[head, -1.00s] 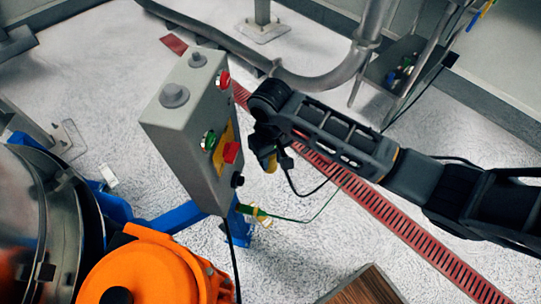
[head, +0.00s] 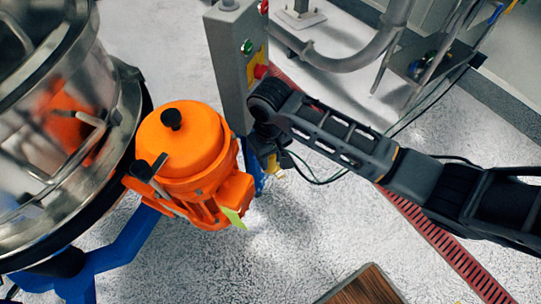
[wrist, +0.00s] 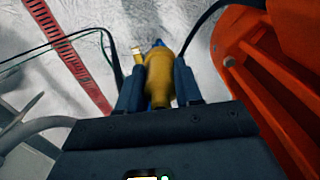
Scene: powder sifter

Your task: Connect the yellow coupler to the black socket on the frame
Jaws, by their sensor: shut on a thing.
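My gripper (head: 268,150) is beside the grey control box, just right of the orange motor, pointing down. In the wrist view my gripper (wrist: 159,68) is shut on the yellow coupler (wrist: 160,80), with one blue finger on each side. Only a little yellow shows at the gripper in the head view. Part of the blue frame (wrist: 158,43) shows just beyond the coupler, and it also shows below the gripper in the head view (head: 258,182). I cannot make out the black socket in either current view. The motor, arm and coupler cover that part of the frame.
The orange motor (head: 182,140) stands close left of my gripper; in the wrist view its orange housing (wrist: 262,75) fills the right side. The control box (head: 235,60) rises behind. A dark cable (wrist: 205,18) hangs near. Open floor lies below right, with a wooden top (head: 362,288).

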